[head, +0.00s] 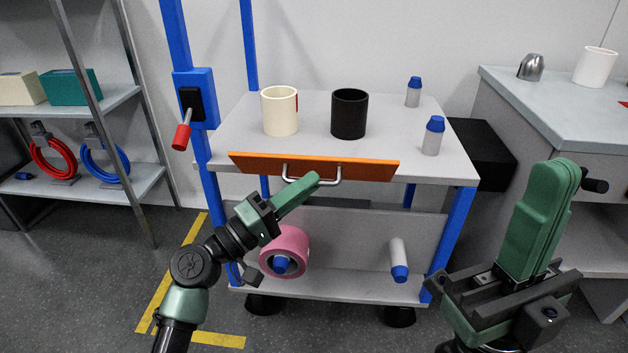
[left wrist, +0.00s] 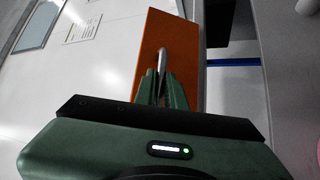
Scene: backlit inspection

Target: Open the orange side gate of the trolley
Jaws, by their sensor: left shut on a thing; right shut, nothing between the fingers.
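The orange side gate (head: 250,162) is a long narrow panel at the front edge of the trolley's upper shelf (head: 220,140). It appears tilted, with its broad face showing from above. A metal bar handle (head: 339,178) is fixed to it. My left gripper (head: 312,180) is shut on the handle. The left wrist view shows the fingers (left wrist: 161,92) around the bar, with the orange gate (left wrist: 150,45) behind. My right gripper (head: 563,168) is shut and empty, raised right of the trolley and apart from it.
A cream mug (head: 279,112), a black mug (head: 349,114) and two blue-capped bottles (head: 432,137) stand on the upper shelf. A pink roll (head: 295,240) and another bottle (head: 398,254) are on the lower shelf. A red-handled lever (head: 182,136) sticks out from the left post. A grey bench (head: 520,80) stands right.

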